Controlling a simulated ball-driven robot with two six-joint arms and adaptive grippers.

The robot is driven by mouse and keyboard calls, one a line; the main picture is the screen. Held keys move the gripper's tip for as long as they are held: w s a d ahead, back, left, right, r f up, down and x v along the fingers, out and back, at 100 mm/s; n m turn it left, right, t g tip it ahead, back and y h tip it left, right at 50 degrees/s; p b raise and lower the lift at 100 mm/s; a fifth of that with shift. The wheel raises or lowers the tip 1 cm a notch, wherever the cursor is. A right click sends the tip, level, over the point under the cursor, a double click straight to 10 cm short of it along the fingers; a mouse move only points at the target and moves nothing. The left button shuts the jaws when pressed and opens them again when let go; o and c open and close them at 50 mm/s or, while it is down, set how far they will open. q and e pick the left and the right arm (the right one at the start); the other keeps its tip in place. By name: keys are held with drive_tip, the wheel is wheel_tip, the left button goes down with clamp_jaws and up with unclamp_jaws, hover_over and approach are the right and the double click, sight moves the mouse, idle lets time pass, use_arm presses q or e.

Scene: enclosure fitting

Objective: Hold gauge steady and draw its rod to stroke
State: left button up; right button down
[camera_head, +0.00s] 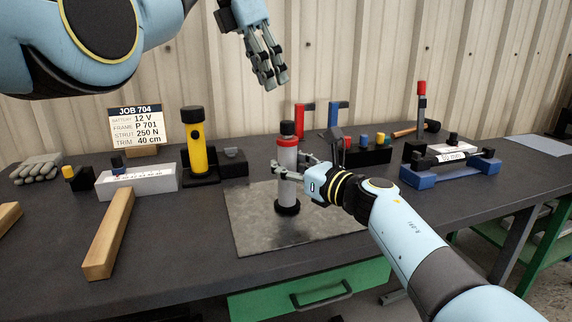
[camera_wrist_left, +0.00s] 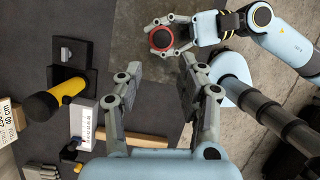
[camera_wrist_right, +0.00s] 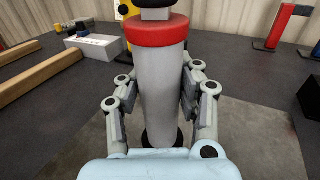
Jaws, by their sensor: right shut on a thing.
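The gauge (camera_head: 287,160) is an upright grey cylinder with a red collar, a black knob on top and a black foot. It stands on the grey metal plate (camera_head: 250,235). My right gripper (camera_head: 277,172) is shut around its grey body below the red collar; the body (camera_wrist_right: 160,95) fills the space between the fingers in the right wrist view. In the left wrist view the gauge's top (camera_wrist_left: 161,39) shows beyond the open left fingers (camera_wrist_left: 155,80).
A yellow flashlight (camera_head: 195,145) stands in a dark holder left of the gauge. A job sign (camera_head: 142,126), white block (camera_head: 138,180) and wooden bar (camera_head: 108,235) lie farther left. Red and blue handles (camera_head: 338,113), a blue clamp fixture (camera_head: 450,172) and colored pegs (camera_head: 364,142) stand right.

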use_arm(q)
drive_tip(key=shift+o, duration=0.4)
drive_tip(key=shift+o, duration=0.9)
drive_tip(key=shift+w+d, duration=0.15)
wheel_tip(320, 180, up, 7)
drive_tip(key=w+t+h, duration=0.2)
drive_tip(key=t+h, duration=0.3)
drive_tip(key=h, duration=0.1)
drive_tip(key=s+a+f+t+h, duration=0.1)
drive_tip(key=s+a+f+h, duration=0.1)
drive_tip(key=s+a+f, duration=0.25)
drive_tip(key=n, duration=0.1)
approach(281, 122)
drive_tip(key=x, duration=1.1)
drive_tip(key=shift+d+f, duration=0.1)
drive_tip(key=shift+d, duration=0.15)
drive_tip(key=shift+w+a, duration=0.1)
